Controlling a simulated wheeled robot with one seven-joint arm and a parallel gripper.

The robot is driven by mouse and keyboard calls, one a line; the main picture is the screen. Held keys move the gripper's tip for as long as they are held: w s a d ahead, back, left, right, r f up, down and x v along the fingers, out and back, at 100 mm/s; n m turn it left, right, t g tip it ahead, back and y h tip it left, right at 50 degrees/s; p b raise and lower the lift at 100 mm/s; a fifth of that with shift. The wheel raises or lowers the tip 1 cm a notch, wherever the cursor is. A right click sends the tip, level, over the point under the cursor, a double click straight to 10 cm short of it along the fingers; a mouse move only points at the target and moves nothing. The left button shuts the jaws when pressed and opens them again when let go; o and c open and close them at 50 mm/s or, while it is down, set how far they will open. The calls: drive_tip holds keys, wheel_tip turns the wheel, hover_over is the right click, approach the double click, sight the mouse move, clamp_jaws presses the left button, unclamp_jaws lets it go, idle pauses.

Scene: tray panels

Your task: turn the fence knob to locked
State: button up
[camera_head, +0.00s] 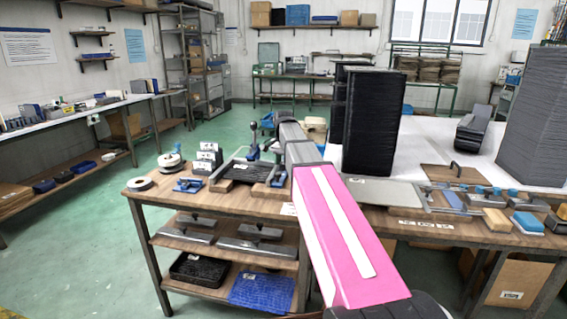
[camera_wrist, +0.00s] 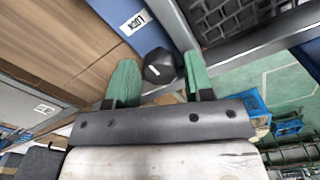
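The fence knob (camera_wrist: 158,66) is a dark faceted knob with a short white mark on its face, seen in the wrist view. It sits beside a blue-grey bar that bears a white label (camera_wrist: 135,22), which appears to read LOCK upside down. My gripper (camera_wrist: 160,62) is open, with one green finger on each side of the knob. A gap shows between the knob and the left finger; the right finger is closer, and I cannot tell whether it touches. In the head view my pink arm reaches over the bench and the knob cannot be made out.
The wooden bench (camera_head: 150,194) carries a dark slatted tray (camera_head: 240,175), tape rolls (camera_head: 170,161) and a black-topped lever (camera_head: 254,141). A tall dark stack (camera_head: 372,125) stands right of my arm. In the wrist view a dark grid (camera_wrist: 225,18) lies close to the right finger.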

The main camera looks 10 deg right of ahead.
drive_tip(key=shift+o, duration=0.5)
wheel_tip(320, 180, up, 11)
idle(0.4)
drive_tip(key=shift+f, duration=0.1)
